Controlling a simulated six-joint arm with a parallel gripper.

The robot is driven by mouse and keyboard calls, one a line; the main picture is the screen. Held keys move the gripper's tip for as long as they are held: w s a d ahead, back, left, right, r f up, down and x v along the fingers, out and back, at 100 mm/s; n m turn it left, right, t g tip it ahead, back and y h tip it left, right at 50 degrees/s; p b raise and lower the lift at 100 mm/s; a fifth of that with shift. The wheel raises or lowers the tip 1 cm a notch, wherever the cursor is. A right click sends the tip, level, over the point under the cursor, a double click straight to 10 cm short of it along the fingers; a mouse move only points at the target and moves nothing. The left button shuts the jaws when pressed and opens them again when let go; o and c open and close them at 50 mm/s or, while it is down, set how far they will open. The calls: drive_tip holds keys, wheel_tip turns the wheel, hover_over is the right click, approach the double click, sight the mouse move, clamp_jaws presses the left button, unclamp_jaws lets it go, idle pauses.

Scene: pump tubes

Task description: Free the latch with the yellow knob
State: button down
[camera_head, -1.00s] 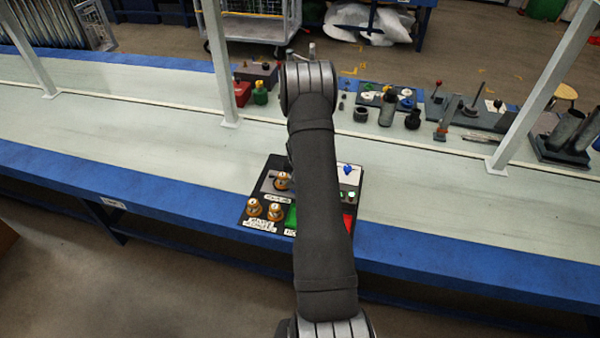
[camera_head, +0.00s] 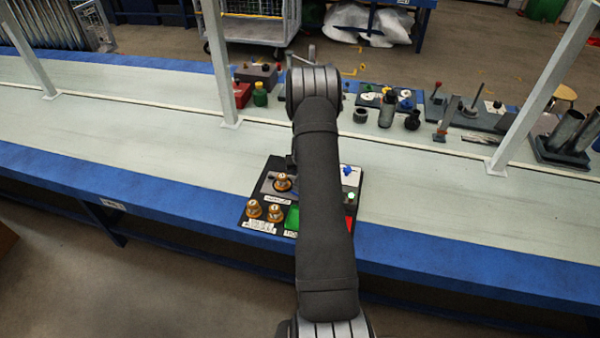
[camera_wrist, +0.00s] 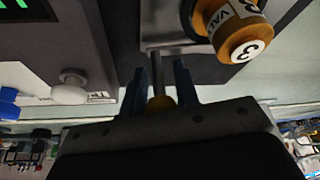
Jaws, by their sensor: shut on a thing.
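The yellow knob (camera_wrist: 160,103) shows in the wrist view at the end of a thin metal latch rod (camera_wrist: 156,66). My gripper (camera_wrist: 160,88) has a dark finger on each side of it and is shut on the knob. The rod runs from the knob towards a grey metal plate (camera_wrist: 170,47). An orange-brown valve knob (camera_wrist: 232,30) marked 3 stands beside the rod, to its right. In the head view my arm hides most of my gripper and the yellow knob.
The dark control panel (camera_head: 262,187) lies on the pale bench. Two more valve knobs (camera_head: 254,208) (camera_head: 275,212), a green patch (camera_head: 291,217) and a blue knob (camera_head: 347,170) are close by. A white knob (camera_wrist: 70,88) is left of my fingers. The bench left of the panel is clear.

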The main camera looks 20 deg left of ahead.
drive_tip(key=w+n, duration=0.1)
drive_tip(key=w+a+n+y, duration=0.1)
drive_tip(key=n, duration=0.1)
drive_tip(key=w+n, duration=0.1)
drive_tip(key=w, duration=0.1)
drive_tip(key=shift+w+a+g+y, duration=0.1)
drive_tip(key=shift+a+g+y, duration=0.2)
drive_tip(key=shift+a+g, duration=0.1)
drive_tip(key=w+a+n+g, duration=0.1)
drive_tip(key=w+a+n, duration=0.1)
drive_tip(key=n, duration=0.1)
drive_tip(key=shift+w+a+n+y, duration=0.15)
drive_tip(key=shift+n+y, duration=0.15)
drive_tip(key=shift+y, duration=0.1)
drive_tip(key=shift+w+a+n+g, duration=0.3)
drive_tip(key=shift+a+n, duration=0.2)
drive_tip(key=shift+n, duration=0.15)
drive_tip(key=shift+w+a+n+g, duration=0.2)
drive_tip(key=shift+w+a+n, duration=0.1)
drive_tip(key=shift+a+n, duration=0.3)
drive_tip(key=shift+r, duration=0.1)
drive_tip(key=c, duration=1.1)
unclamp_jaws()
drive_tip(key=shift+c, duration=0.2)
drive_tip(key=shift+d, duration=0.1)
drive_tip(key=v, duration=1.7)
drive_tip(key=shift+d, duration=0.25)
